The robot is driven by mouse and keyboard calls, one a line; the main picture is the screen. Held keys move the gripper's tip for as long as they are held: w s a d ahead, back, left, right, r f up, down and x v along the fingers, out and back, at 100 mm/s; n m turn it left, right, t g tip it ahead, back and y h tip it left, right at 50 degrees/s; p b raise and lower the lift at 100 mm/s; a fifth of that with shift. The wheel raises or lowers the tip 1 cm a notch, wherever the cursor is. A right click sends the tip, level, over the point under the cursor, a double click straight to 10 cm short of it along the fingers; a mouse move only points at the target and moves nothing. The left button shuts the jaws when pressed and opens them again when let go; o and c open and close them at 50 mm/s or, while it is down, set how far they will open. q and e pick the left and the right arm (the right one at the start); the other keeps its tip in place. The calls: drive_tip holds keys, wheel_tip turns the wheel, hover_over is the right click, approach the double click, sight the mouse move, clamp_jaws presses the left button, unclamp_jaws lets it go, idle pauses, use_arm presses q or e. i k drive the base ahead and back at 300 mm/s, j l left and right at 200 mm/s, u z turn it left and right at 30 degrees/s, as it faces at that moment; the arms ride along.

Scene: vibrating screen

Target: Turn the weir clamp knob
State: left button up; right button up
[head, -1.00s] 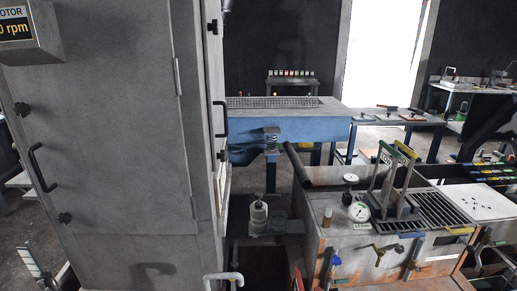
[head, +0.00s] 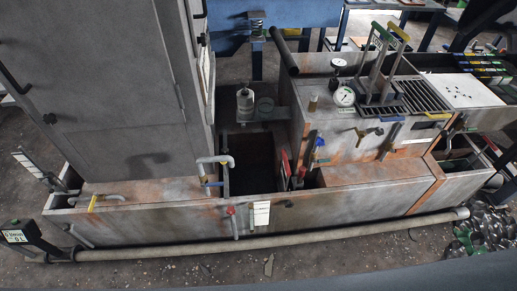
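I cannot tell for sure which part is the weir clamp knob. Red and blue handles (head: 318,146) stand at the box's left side, beside a dark opening. A small red knob (head: 231,210) is on the low front wall, next to a white label. Neither gripper is in view; dark shapes at the right edge look like parts of my arm.
A tall grey cabinet (head: 110,85) fills the left. A long pipe (head: 270,243) runs along the floor before the trough. A dial gauge (head: 344,96) and upright handles stand on the box top. Metal scraps (head: 485,228) lie at lower right. A sign post (head: 22,236) stands lower left.

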sight(289, 205)
drive_tip(key=l+u, duration=0.15)
drive_tip(key=l, duration=1.9)
drive_tip(key=k, duration=0.1)
